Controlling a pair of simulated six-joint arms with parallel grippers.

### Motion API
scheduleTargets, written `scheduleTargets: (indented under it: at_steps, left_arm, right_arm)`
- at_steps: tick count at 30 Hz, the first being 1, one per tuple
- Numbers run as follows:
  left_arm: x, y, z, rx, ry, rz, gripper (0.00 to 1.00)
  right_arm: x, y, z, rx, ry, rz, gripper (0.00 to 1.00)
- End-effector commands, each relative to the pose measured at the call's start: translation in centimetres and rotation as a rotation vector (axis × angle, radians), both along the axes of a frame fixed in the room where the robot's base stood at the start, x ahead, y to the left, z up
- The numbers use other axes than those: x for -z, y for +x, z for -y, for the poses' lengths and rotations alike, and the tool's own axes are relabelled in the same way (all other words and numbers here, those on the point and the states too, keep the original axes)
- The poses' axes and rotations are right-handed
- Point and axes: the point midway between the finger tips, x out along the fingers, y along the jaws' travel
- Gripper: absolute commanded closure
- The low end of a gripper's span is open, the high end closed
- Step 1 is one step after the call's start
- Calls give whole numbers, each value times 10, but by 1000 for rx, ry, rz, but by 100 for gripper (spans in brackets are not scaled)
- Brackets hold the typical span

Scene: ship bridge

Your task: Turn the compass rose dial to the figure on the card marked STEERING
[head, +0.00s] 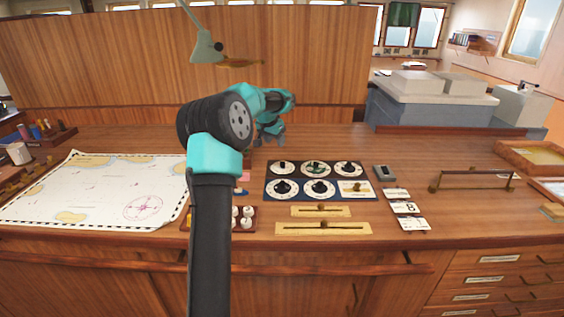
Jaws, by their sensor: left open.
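A dark panel (264,196) on the desk carries several round dials with black knobs. The top middle dial (317,169) has a greenish patterned face and may be the compass rose; its setting is too small to read. White cards lie right of the panel: an upper one (397,193), a middle one (405,208) showing what looks like a B, and a lower one (414,224). I cannot read which is marked STEERING. My left gripper (272,136) is open, behind and left of the panel, apart from the dials. My right gripper is not in view.
Brass slider plates (323,228) lie in front of the panel. A chart (95,190) covers the left desk. White knobs on a small rack (247,216) stand partly behind my arm. A brass rail (473,175) is at right. A lamp (205,47) hangs above; bare wood lies behind the panel.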

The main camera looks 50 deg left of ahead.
Motion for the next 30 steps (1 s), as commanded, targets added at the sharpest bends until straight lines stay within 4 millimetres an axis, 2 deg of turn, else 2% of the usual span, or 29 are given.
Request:
scheduleTargets:
  at_steps: [3, 18, 24, 30]
  left_arm:
    - [21, 8, -2, 0, -2, -3, 49]
    - [98, 39, -9, -1, 0, -2, 49]
    - [115, 46, -11, -1, 0, -1, 49]
    - [118, 47, -11, -1, 1, 0, 49]
  right_arm:
    - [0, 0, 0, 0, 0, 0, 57]
    - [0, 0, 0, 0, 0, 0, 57]
    - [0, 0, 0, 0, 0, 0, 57]
    - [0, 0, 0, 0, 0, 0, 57]
